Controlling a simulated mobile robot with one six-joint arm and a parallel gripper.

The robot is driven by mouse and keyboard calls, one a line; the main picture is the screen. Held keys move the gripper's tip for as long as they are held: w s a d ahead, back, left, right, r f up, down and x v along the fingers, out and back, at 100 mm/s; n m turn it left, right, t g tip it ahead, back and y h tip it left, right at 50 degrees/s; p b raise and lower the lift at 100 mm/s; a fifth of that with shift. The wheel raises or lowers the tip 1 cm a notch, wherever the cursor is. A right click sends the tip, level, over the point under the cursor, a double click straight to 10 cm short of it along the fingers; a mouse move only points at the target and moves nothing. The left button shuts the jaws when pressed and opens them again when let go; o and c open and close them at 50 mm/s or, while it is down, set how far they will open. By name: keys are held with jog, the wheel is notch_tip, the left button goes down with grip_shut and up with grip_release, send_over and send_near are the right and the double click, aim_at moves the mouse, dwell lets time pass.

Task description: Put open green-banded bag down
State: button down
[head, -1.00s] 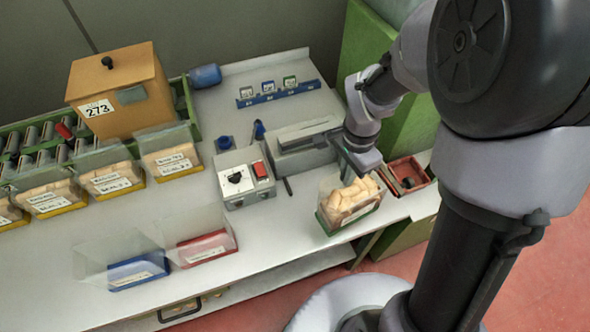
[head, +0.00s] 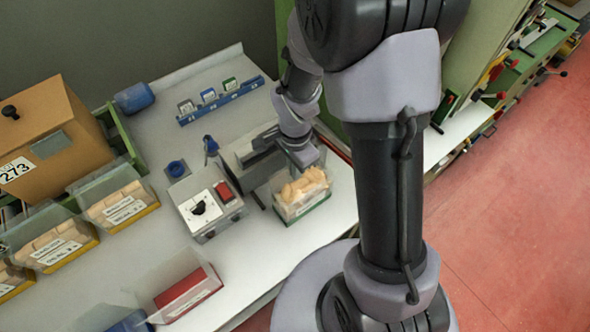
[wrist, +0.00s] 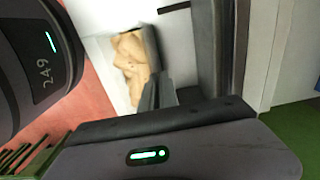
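The open green-banded bag (head: 305,205) is a clear-walled bin of tan corks with a green band along its base. It is at the right part of the white worktop, beside the dark grey machine. My gripper (head: 303,157) is at its back rim. In the wrist view, the corks (wrist: 130,66) show just left of my narrow dark fingertips (wrist: 155,85), which appear closed together on the bag's wall. The wall between them is mostly hidden. I cannot tell whether the bag's base touches the worktop.
The control box (head: 207,203) with a dial and red switch stands left of the bag, near the dark grey machine (head: 248,162). A red-banded empty bin (head: 188,293) is at the front left. Cork-filled yellow-banded bins (head: 118,205) stand farther left. Bare worktop (head: 262,248) lies in front of the bag.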

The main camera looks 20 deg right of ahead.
jog(key=shift+f, duration=0.2)
jog(key=c, duration=1.6)
grip_release()
jog(key=shift+c, duration=0.2)
jog(key=shift+r, duration=0.15)
